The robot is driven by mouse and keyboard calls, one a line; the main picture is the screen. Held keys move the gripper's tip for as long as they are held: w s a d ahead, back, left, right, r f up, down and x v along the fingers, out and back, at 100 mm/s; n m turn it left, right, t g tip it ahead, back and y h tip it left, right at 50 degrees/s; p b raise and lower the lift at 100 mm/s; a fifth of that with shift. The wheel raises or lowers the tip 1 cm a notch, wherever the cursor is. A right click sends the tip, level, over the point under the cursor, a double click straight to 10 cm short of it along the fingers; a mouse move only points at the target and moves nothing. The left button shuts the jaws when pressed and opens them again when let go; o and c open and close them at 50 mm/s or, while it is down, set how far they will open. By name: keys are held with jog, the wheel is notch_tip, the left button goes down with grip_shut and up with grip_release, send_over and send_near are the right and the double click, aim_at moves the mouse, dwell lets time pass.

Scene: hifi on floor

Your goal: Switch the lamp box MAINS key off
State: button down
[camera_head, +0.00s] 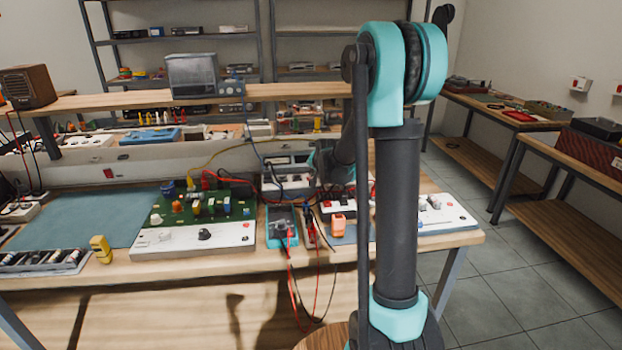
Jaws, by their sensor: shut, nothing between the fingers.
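My gripper (325,178) is small and dark at the far end of my arm, over the back middle of the bench, partly hidden by my own arm links. It is shut and holds nothing. Below it stands a pale box with a red key (326,205), partly covered by my arm. I cannot read its label, so I cannot tell whether it is the lamp box or whether its key is on or off. Another white box (445,215) with knobs and a red spot stands to the right of my arm.
A green circuit board on a white panel (193,240) and a teal multimeter (281,228) stand left of my gripper. An orange item (338,226) is in front. Red and black leads hang over the bench edge. A raised wooden shelf (110,102) runs behind.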

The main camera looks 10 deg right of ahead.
jog(key=shift+f, duration=0.15)
dwell(0.3)
jog(key=shift+r, duration=0.5)
jog(key=shift+r, duration=2.95)
